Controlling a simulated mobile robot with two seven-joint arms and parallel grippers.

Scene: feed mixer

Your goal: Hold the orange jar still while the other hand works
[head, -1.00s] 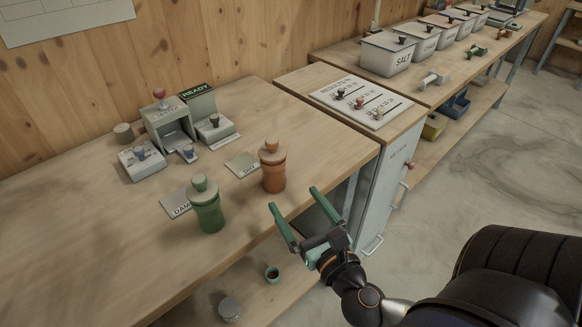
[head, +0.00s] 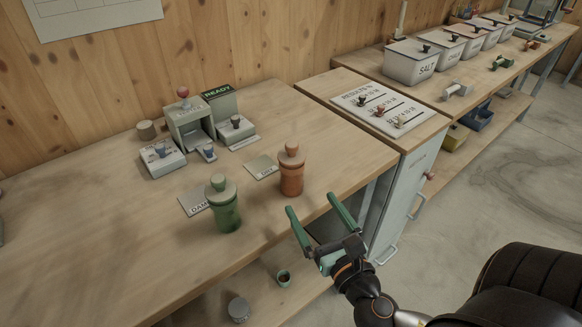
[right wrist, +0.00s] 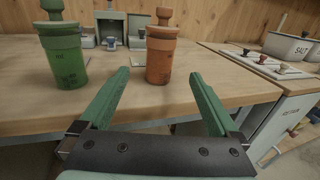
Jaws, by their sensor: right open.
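The orange jar (head: 291,174), with a knobbed lid, stands upright on the wooden table near its front edge. It also shows in the right wrist view (right wrist: 160,58), beyond and between the fingers. My right gripper (head: 317,211) is open and empty, in front of and a little to the right of the jar, not touching it. In the right wrist view its two green fingers (right wrist: 160,82) point toward the jar. A green jar (head: 225,208) stands upright to the left of the orange one. My left gripper is in neither view.
A tester (head: 190,122) with a READY sign (head: 216,92) stands at the back of the table. Small label cards (head: 261,166) lie behind the jars. A results board (head: 381,106) lies on the cabinet at right. White bins (head: 411,66) stand further right.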

